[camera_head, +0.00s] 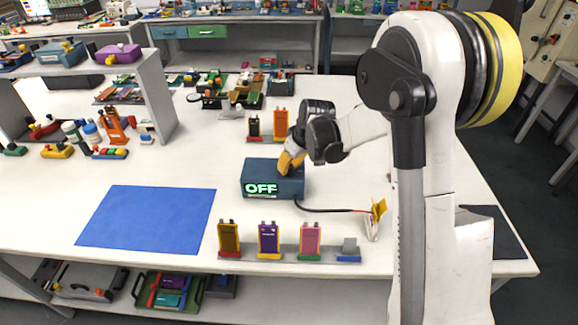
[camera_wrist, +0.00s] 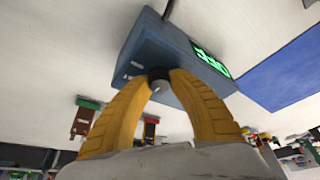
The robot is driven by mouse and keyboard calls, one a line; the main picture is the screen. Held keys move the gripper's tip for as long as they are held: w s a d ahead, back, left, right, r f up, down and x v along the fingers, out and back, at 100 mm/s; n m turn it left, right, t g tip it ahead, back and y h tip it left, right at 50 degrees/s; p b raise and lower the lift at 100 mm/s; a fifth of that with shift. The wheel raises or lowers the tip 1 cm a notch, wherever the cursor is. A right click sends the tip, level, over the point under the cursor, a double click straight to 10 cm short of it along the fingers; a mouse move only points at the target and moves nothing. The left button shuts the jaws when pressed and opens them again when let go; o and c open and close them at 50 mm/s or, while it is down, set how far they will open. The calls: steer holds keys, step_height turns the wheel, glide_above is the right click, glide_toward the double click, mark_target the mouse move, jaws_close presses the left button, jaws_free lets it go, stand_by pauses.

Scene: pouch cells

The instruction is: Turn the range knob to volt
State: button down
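The blue meter box (camera_head: 258,168) stands on the white table, and its front display reads OFF in green. It also shows in the wrist view (camera_wrist: 147,42), with the display upside down at its right. My gripper (camera_head: 290,168) reaches down onto the box from the right. In the wrist view its two yellow fingers (camera_wrist: 164,76) close on the knob from both sides. The knob is hidden behind the fingers in the head view.
A blue mat (camera_head: 148,217) lies at left. A row of pouch cells in a grey rack (camera_head: 289,252) stands in front of the box; two more cells (camera_head: 267,126) stand behind it. A black cable (camera_head: 325,210) runs right to a yellow-tipped probe (camera_head: 379,209).

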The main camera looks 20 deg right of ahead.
steer(key=shift+m, duration=0.4)
steer(key=m+h, duration=0.1)
steer(key=m, duration=0.2)
steer(key=shift+t+h, duration=0.3)
steer(key=shift+m+h, duration=0.8)
steer(key=shift+m, duration=1.7)
steer(key=c, duration=1.2)
jaws_free()
steer(key=shift+o, duration=0.2)
steer(key=v, duration=1.2)
